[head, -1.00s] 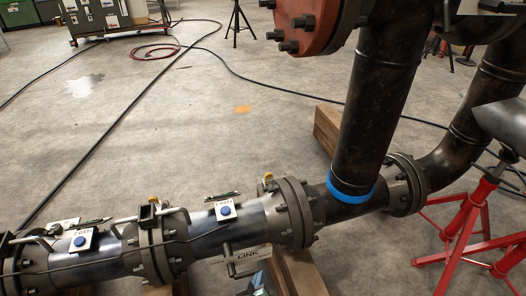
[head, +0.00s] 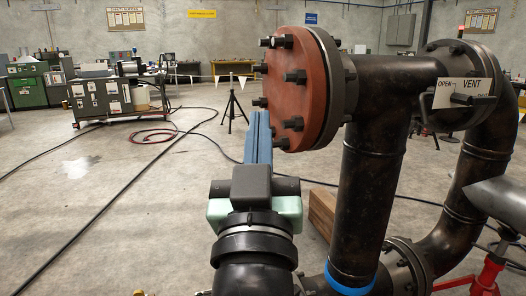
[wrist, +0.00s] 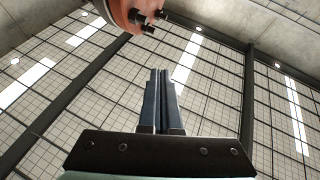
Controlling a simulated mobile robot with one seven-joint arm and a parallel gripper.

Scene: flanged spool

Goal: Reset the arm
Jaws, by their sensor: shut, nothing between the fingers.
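My gripper (head: 258,136) is in the lower middle of the head view, raised with its blue-grey fingers pointing up and away. The fingers are together with nothing between them. They also show together in the wrist view (wrist: 161,78), against the ceiling. In the head view the fingers overlap the left edge of the red-brown bolted flange plate (head: 290,88); I cannot tell whether they touch it. The flange also shows at the top of the wrist view (wrist: 127,12), apart from the fingers.
A dark vertical pipe (head: 367,190) and a curved pipe (head: 480,185) stand right of my gripper. A "VENT" sign (head: 463,92) hangs at the upper right. A tripod (head: 231,100) and a machine cart (head: 100,98) stand farther back. Cables cross the open floor at left.

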